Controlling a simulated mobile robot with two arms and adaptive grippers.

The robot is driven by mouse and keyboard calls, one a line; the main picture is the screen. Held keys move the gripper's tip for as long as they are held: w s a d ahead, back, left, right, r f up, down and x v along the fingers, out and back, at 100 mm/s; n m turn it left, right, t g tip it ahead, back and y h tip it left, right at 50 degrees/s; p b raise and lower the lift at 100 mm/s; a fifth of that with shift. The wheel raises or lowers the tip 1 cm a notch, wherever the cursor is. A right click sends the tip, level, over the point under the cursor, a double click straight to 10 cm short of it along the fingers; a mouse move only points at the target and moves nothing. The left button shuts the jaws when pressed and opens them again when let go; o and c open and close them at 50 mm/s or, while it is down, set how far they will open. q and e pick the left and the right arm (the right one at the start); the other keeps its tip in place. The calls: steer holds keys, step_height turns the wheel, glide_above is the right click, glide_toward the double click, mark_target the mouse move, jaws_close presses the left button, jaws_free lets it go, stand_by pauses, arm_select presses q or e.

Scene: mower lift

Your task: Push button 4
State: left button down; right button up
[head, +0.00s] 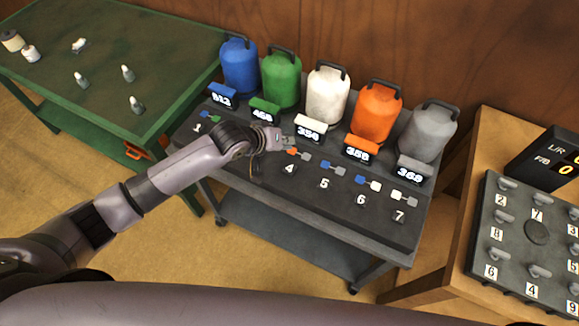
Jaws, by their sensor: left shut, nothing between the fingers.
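A button at that label is too small and dark to make out. My left gripper (284,140) is shut and empty, just above and left of the label in the picture. I cannot tell whether it touches the cart top. My left wrist and forearm hide the labels between 1 and 4. Labels 5 (324,183), 6 (361,199) and 7 (399,216) show to the right. My right gripper is not in view.
Several coloured canisters stand behind the cart's number displays, the white one (327,95) nearest the gripper. A green table (110,60) is at left. At right, a wooden table (470,165) bears a knobbed panel (515,237), which also has a 4 label.

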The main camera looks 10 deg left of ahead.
arm_select(q)
steer(key=b, duration=0.8)
glide_above(287, 166)
step_height(287, 166, down, 7)
steer(key=shift+r, duration=0.1)
steer(key=shift+f, duration=0.95)
steer(key=shift+f, duration=0.15)
steer(key=shift+f, duration=0.3)
steer(key=shift+s+f, duration=0.1)
steer(key=shift+f, duration=0.4)
stand_by(0.6)
steer(key=shift+r+p, duration=0.85)
steer(key=shift+r, duration=0.05)
